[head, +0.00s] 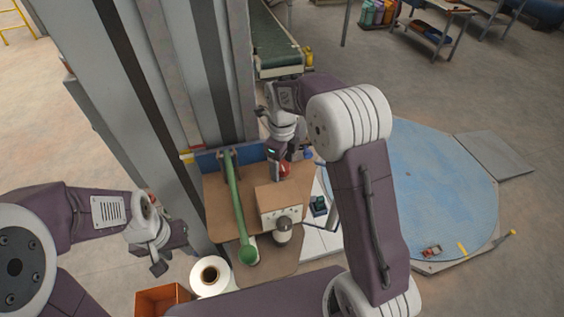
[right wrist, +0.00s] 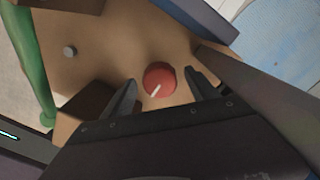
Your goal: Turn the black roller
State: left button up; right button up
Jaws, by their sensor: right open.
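I cannot make out a black roller for certain in either view. A red knob (head: 286,170) stands on the brown bench top (head: 222,212). The right wrist view shows it as a round red knob (right wrist: 160,76) with a white pointer line. My right gripper (head: 282,174) is open, pointing down at the knob. In the wrist view its two fingers (right wrist: 160,84) lie on either side of the knob with gaps; contact is not visible. My left gripper (head: 162,255) hangs left of the bench, away from everything on it; its jaw opening is unclear.
A long green bar (head: 239,205) runs along the bench beside a grey column (head: 190,70). A tan box (head: 277,200) and a grey-topped knob (head: 283,229) are nearby. A white roll (head: 210,275) and an orange bin (head: 160,299) stand in front. A blue round platform (head: 440,190) lies right.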

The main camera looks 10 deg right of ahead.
jog(key=shift+s, duration=0.1)
jog(key=c, duration=1.4)
jog(key=shift+o, duration=0.2)
